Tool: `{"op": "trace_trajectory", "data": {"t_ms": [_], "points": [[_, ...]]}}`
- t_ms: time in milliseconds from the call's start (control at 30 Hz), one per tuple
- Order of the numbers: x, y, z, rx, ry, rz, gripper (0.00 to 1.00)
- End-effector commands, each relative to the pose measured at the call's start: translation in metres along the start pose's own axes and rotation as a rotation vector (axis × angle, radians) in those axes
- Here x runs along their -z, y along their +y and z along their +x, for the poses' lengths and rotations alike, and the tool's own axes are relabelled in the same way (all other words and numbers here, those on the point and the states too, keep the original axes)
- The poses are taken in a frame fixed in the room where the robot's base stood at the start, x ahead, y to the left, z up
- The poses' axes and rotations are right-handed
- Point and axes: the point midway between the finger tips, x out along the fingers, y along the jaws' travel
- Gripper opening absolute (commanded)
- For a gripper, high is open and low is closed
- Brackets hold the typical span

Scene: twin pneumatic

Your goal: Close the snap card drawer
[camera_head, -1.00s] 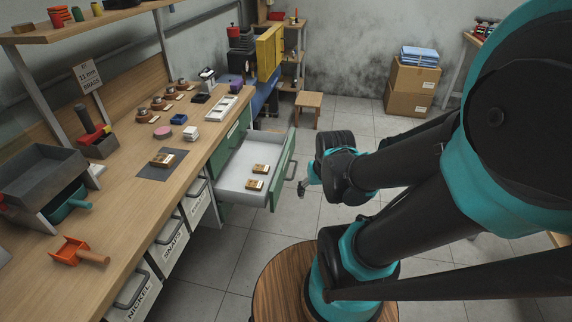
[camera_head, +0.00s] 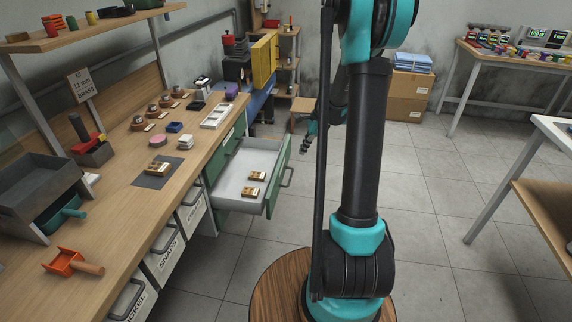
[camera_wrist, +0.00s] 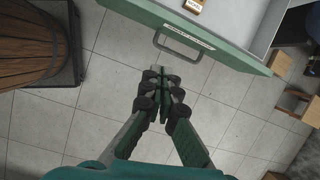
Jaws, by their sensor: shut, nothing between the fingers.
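The snap card drawer (camera_head: 233,190) is a pale tray with a green front, pulled out from under the workbench. Several small brown-and-gold cards lie in it; one (camera_head: 258,176) is near the front. In the wrist view the green drawer front (camera_wrist: 226,50) crosses the top with its grey handle (camera_wrist: 184,45) and a white label. My gripper (camera_wrist: 163,82) is shut and empty, on the floor side of the front, a short way from the handle and not touching it. In the head view my gripper (camera_head: 306,146) is partly hidden behind my arm, beyond the drawer's right side.
The wooden workbench (camera_head: 120,205) runs along the left, with labelled white bins (camera_head: 163,253) below. A stool (camera_head: 301,110) and cardboard boxes (camera_head: 408,92) stand at the back. A wooden barrel (camera_wrist: 28,45) shows in the wrist view. Tables stand right; open floor lies between.

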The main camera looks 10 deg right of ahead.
Motion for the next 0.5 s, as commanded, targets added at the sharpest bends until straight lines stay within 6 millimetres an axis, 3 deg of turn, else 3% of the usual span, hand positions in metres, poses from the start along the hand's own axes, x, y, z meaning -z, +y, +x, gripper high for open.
{"op": "trace_trajectory", "data": {"t_ms": [100, 200, 367, 500], "points": [[0.009, -0.02, 0.012, -0.015, -0.024, 0.131, 0.0], [0.013, -0.027, 0.017, -0.025, -0.034, 0.192, 0.0], [0.013, -0.03, 0.025, -0.029, -0.038, 0.22, 0.0], [0.013, -0.03, 0.043, -0.028, -0.038, 0.217, 0.0]]}}
